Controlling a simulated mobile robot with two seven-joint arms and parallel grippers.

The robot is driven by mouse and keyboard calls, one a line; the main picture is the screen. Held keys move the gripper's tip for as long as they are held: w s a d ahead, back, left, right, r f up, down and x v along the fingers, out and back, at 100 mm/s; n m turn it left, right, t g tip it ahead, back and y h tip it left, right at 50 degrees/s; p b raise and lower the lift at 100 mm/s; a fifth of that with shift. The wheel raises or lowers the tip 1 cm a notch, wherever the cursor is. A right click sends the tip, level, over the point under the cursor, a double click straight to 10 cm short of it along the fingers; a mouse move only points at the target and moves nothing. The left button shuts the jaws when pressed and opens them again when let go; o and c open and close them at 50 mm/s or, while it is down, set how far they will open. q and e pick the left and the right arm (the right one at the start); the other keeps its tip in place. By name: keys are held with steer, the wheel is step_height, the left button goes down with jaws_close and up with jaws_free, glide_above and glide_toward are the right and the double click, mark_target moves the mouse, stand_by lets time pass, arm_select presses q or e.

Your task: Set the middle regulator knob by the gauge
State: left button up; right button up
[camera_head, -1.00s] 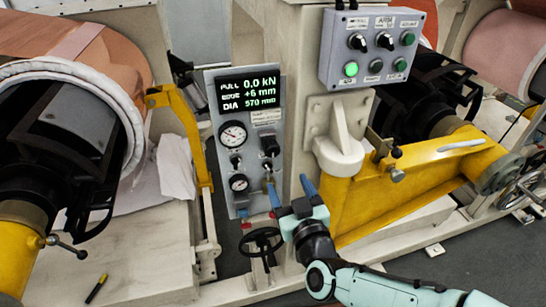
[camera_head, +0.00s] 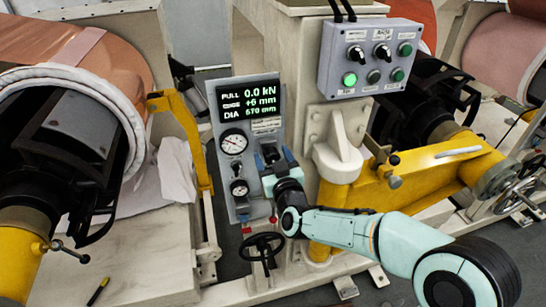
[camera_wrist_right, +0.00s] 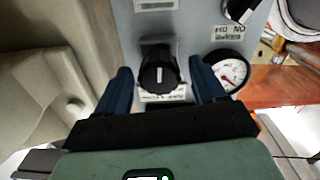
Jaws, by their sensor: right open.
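A grey regulator panel (camera_head: 244,200) stands left of the post, with a large dial gauge (camera_head: 233,142) at its upper left and a smaller gauge (camera_head: 239,187) below. My right gripper (camera_head: 274,157) is at the panel's right side, its blue fingers open. In the right wrist view, a black knob (camera_wrist_right: 158,72) with a white pointer line shows between the fingertips, with a gap on each side. A white gauge (camera_wrist_right: 230,72) shows beside the right finger. In the head view my gripper partly hides the knob and the panel below it. My left gripper is not in view.
A display (camera_head: 249,98) above the gauges reads 0.0 kN and +6 mm. A black handwheel (camera_head: 262,246) is below the panel. A grey switch box (camera_head: 371,60) and a yellow arm (camera_head: 385,205) are to the right. A large copper roll (camera_head: 75,50) is at left.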

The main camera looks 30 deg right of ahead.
steer(key=c, duration=1)
steer(key=shift+f+m+b, duration=0.1)
steer(key=shift+m+b, duration=0.4)
steer(key=shift+b, duration=0.3)
steer(key=m+b, duration=0.3)
steer(key=shift+f, duration=0.1)
steer(key=m+b, duration=0.3)
steer(key=shift+m+b, duration=0.35)
steer(key=shift+m, duration=0.05)
arm_select(q)
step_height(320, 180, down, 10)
steer(key=b, duration=0.2)
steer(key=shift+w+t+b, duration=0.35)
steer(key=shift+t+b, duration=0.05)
arm_select(e)
steer(key=shift+d+m, duration=0.1)
steer(key=shift+m, duration=2)
steer(key=o, duration=1)
